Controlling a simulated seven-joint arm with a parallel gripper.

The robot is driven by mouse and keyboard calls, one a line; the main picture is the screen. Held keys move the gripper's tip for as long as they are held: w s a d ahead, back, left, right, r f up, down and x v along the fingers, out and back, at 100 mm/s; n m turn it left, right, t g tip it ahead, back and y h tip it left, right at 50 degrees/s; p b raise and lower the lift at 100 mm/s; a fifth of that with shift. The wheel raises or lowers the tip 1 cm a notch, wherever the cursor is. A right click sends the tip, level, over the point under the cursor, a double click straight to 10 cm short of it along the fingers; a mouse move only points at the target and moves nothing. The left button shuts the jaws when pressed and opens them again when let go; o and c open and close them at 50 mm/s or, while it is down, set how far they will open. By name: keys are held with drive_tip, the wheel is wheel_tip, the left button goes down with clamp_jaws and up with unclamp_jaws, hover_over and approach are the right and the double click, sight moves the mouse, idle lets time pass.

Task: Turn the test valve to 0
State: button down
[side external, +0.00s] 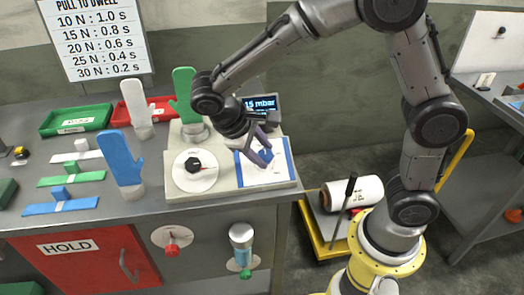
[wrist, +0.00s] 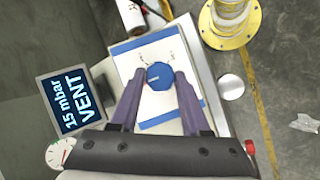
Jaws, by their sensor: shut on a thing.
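The blue valve knob (wrist: 159,76) sits on a white plate (wrist: 130,72) with blue borders. It carries a short white mark, and small markings are on the plate beyond it, too small to read. In the side view the knob (side external: 268,154) is partly behind the fingers, on the right of the bench panel. My gripper (wrist: 159,84) points down with one purple finger on each side of the knob, shut on it. It also shows in the side view (side external: 262,152). The display (wrist: 69,103) reads "15 mbar" and "VENT".
A black knob (side external: 193,164) on a white round dial is left of the plate. A red-knobbed dial (side external: 172,245) and a cylinder (side external: 241,238) are on the bench front.

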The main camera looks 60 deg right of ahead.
drive_tip(key=shift+r, duration=0.1)
drive_tip(key=shift+c, duration=1.9)
unclamp_jaws()
drive_tip(key=v, duration=1.3)
drive_tip(key=shift+a+r, duration=0.2)
drive_tip(key=shift+r, duration=0.1)
